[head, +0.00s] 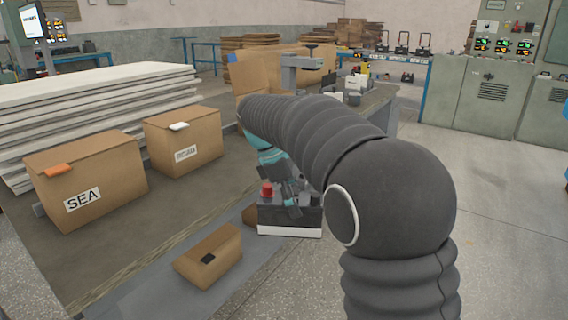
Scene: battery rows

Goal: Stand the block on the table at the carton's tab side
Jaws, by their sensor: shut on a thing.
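The block (290,222) is dark grey with a white lower band and a red cap on top. My gripper (292,202) is shut on its upper part, and my arm hides some of the far side. The block looks upright near the table's front edge; I cannot tell whether it touches the surface. A small brown carton (222,244) with a dark tab-like patch on its near face lies to its left, apart from it. Two larger cartons stand further left: one marked SEA (115,180) with an orange tab, one marked ROAD (205,135) with a white tab.
White sheets (90,95) are stacked behind the cartons. A brown piece (249,215) shows just left of the block. The table (170,225) is bare between the large cartons and its front strip. Grey cabinets (460,105) stand at the back right.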

